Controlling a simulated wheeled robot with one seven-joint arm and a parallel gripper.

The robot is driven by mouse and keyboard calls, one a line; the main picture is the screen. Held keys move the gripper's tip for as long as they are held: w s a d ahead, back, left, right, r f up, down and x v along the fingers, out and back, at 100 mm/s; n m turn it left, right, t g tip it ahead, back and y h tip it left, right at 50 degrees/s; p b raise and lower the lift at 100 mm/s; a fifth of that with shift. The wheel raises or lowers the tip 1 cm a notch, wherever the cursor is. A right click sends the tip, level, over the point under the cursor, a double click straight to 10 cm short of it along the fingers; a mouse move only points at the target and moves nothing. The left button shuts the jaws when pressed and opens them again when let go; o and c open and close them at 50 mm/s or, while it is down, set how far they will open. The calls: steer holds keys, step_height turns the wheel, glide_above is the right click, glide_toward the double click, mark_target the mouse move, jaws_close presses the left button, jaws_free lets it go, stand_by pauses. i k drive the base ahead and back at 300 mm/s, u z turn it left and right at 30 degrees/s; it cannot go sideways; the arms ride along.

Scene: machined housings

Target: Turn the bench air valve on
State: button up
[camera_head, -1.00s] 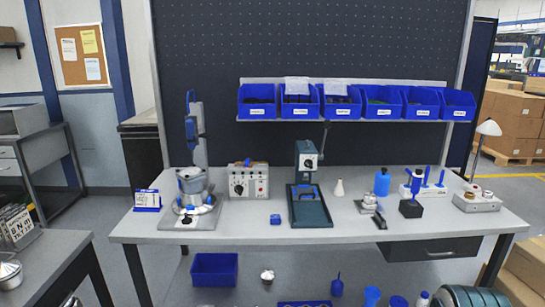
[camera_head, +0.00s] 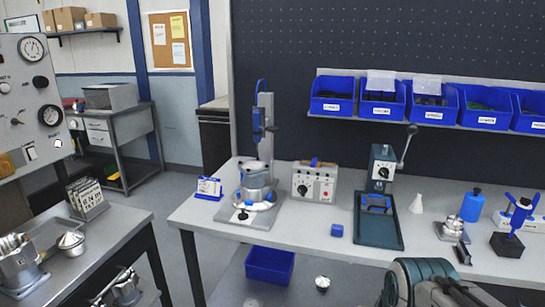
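No part is plainly marked as the bench air valve at this size. A grey control box (camera_head: 326,180) stands on the bench, with a black knob (camera_head: 302,189) on its left and small red buttons on its right. Left of it is a test stand (camera_head: 265,137) holding a metal housing (camera_head: 257,178). A black star-shaped knob (camera_head: 243,215) sits at the front of the stand's base plate. How either knob is set is too small to read. Part of my arm shows at the lower right, in front of the bench. My gripper is not in view.
The workbench (camera_head: 300,234) also carries a green lever press (camera_head: 380,200), a blue block (camera_head: 337,230) and a blue bottle (camera_head: 473,205). A gauge panel (camera_head: 22,85) stands above a side table (camera_head: 100,238) at left. A blue bin (camera_head: 270,264) sits below the bench.

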mark_target(312, 165)
steer(key=u, duration=0.1)
steer(key=i, duration=0.1)
steer(key=u, duration=0.45)
steer(key=k, duration=0.55)
steer(key=u, duration=0.75)
steer(key=i, duration=1.85)
steer(key=z, duration=1.45)
steer(key=i, duration=0.65)
steer(key=z, duration=0.6)
